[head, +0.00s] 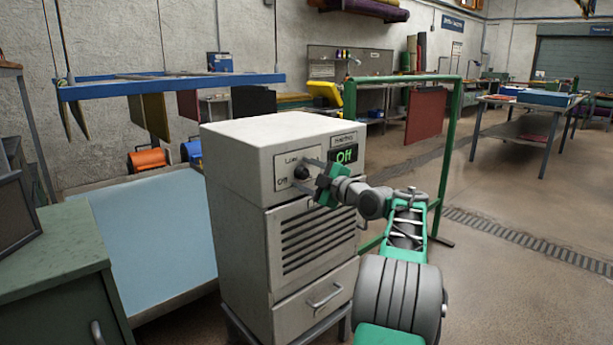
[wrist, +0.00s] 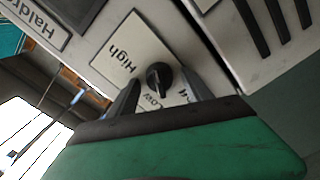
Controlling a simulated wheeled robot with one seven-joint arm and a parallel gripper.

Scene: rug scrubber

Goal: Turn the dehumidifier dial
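In the wrist view the dial (wrist: 158,77) shows between "High", "Low" and "Off" markings. My gripper (head: 305,175) is at the front panel, its two fingers on either side of the dial. In the wrist view my gripper (wrist: 160,84) is open, with gaps showing between fingers and dial. The dial's exact pointing is hard to tell.
A green metal frame (head: 459,130) with a red panel stands right of the dehumidifier. A green cabinet (head: 50,250) is at the left front, beside a light blue table surface (head: 160,235). The floor to the right is open, with a drain grate (head: 530,240).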

